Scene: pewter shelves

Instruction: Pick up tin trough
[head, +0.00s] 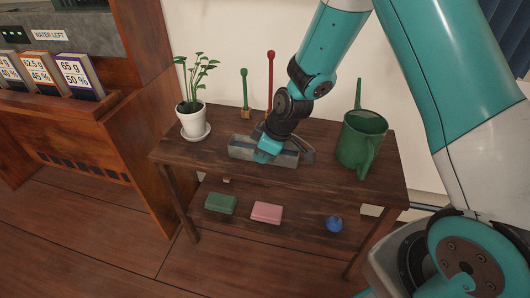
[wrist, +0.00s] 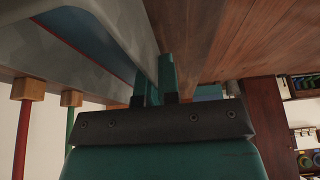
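The tin trough (head: 241,150) is a long grey metal box with a blue inside, on the top board of the dark wooden shelf in the head view. In the wrist view the trough (wrist: 105,22) fills the upper left, close to the camera. My gripper (head: 264,157) is over the front middle of the trough in the head view and hides part of it. In the wrist view the teal fingers of my gripper (wrist: 155,82) lie on either side of the trough's wall, close against it. I see no clear lift off the board.
A potted plant (head: 192,119) on a saucer stands left of the trough, a green watering can (head: 361,142) to the right. Green (head: 245,92) and red (head: 270,78) upright rods stand behind. The lower board holds green (head: 220,204) and pink (head: 267,212) blocks and a blue ball (head: 334,223).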

